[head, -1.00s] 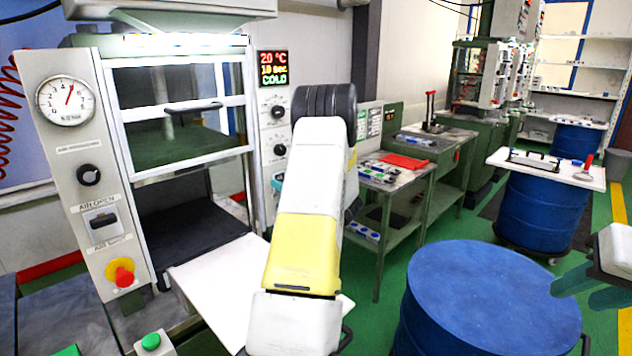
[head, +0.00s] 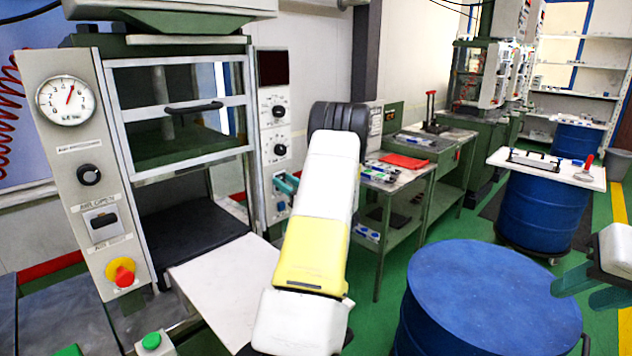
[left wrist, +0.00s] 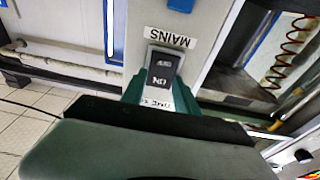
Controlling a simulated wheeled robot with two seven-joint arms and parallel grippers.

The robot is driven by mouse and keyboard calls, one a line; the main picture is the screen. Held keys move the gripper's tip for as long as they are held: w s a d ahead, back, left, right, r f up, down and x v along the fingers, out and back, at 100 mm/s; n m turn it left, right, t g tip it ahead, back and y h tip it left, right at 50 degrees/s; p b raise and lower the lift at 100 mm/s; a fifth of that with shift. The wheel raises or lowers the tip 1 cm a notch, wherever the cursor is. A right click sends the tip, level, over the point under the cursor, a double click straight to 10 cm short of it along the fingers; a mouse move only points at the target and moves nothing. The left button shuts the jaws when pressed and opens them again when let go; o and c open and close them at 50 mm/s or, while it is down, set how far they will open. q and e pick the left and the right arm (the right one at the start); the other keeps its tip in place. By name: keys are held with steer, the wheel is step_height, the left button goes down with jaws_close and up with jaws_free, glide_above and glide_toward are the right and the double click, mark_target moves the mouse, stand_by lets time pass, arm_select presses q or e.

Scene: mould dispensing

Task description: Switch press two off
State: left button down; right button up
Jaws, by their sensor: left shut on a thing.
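The press (head: 118,150) stands at the left in the head view. Its narrow control panel (head: 270,110) has a dark, blank display (head: 274,68) above two black knobs. My left gripper (head: 287,183) is at the panel's lower part. The left wrist view shows a black rocker switch (left wrist: 163,69) on a plate marked MAINS. The teal fingers of my left gripper (left wrist: 158,95) are shut on this switch, one on either side. My forearm hides part of the panel. My right gripper (head: 590,288) is at the right edge, empty, its fingers apart.
A white board (head: 215,285) extends before the press. A red emergency knob (head: 122,277) is on the left panel. A blue drum (head: 490,295) stands at front right. A green bench (head: 405,180) with parts stands behind my left arm.

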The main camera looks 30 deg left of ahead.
arm_select(q)
steer(key=shift+f+y, duration=0.2)
steer(key=shift+y, duration=0.5)
steer(key=c, duration=0.9)
jaws_free()
steer(key=shift+v, duration=3.95)
